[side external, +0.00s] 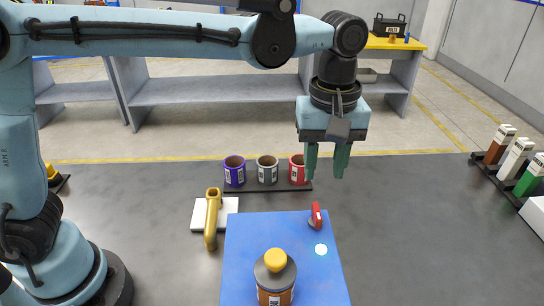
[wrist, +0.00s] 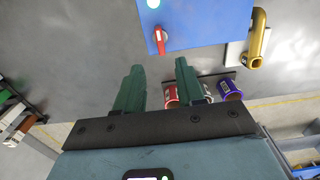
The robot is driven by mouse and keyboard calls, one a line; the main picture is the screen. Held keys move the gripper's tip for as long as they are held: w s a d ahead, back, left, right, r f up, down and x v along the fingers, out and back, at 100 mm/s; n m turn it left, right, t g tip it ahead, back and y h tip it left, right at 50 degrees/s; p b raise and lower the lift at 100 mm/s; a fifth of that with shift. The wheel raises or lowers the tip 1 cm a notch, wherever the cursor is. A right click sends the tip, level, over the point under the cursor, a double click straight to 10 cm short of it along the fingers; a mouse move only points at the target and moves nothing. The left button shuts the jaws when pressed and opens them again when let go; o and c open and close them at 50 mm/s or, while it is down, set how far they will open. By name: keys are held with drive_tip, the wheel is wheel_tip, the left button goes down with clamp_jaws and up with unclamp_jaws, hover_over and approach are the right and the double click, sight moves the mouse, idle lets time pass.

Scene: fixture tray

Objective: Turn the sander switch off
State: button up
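A red switch lever (side external: 316,215) stands near the far right corner of a blue panel (side external: 255,240). A round pale light (side external: 321,250) glows on the panel just in front of the switch. A dark cylinder with a brown lower part and an orange knob (side external: 275,261) stands on the panel; I cannot tell if it is the sander. My gripper (side external: 326,172) points down, above and beyond the switch, with its green fingers apart and empty. In the wrist view, the red lever (wrist: 161,39) shows beyond the open fingers (wrist: 160,70), clear of them.
Grey table is clear between.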

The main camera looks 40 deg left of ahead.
sight(317, 210)
wheel_tip(317, 210, down, 10)
drive_tip(key=shift+f, duration=0.1)
idle(0.4)
clamp_jaws()
